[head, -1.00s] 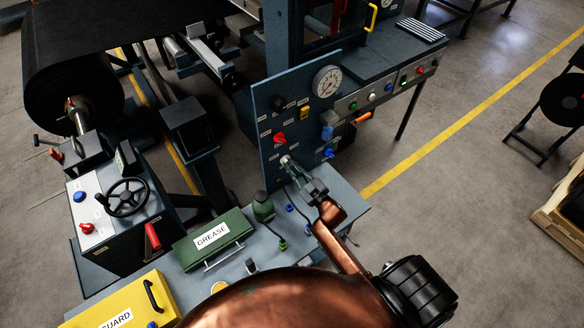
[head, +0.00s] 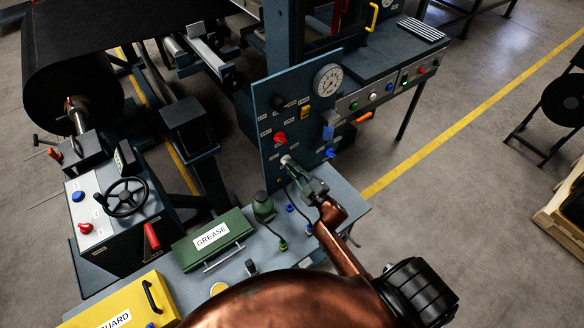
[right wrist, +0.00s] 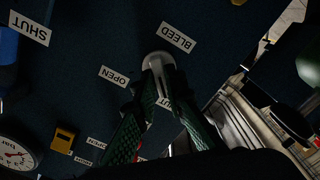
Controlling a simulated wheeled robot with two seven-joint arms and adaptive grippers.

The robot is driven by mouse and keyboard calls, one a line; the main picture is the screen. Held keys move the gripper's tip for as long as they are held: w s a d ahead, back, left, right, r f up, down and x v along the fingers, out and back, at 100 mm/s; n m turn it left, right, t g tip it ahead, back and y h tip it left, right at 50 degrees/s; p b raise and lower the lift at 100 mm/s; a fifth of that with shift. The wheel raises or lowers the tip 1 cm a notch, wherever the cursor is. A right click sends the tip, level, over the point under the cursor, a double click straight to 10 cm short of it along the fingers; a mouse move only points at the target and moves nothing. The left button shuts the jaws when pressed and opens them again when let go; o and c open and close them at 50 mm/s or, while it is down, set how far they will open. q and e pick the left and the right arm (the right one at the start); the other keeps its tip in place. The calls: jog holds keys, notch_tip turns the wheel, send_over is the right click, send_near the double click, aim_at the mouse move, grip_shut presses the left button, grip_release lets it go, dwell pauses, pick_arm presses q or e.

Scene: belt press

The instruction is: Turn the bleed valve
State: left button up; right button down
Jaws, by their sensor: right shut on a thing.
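The bleed valve (head: 286,160) sits low on the blue upright panel in the head view, with a pale metal handle. In the right wrist view the pale, rounded handle (right wrist: 158,60) stands beside the BLEED label (right wrist: 178,37) and the OPEN label (right wrist: 114,76). My right gripper (head: 292,166) reaches up to it from the front right. In the right wrist view its green-padded fingers (right wrist: 150,92) are shut on the handle from both sides. The fingers partly cover another label behind them. My left gripper is not in view.
The blue panel (head: 262,120) also carries a gauge (head: 327,79), a red knob (head: 279,138) and a blue handle (head: 328,132). Below are a green GREASE box (head: 212,237), a green bottle (head: 264,207) and a yellow GUARD box (head: 128,302).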

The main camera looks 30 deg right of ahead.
jog(key=c, duration=2)
grip_release()
jog(key=s, duration=0.8)
jog(key=s+d, duration=0.1)
jog(key=s, duration=0.3)
jog(key=shift+d, duration=0.1)
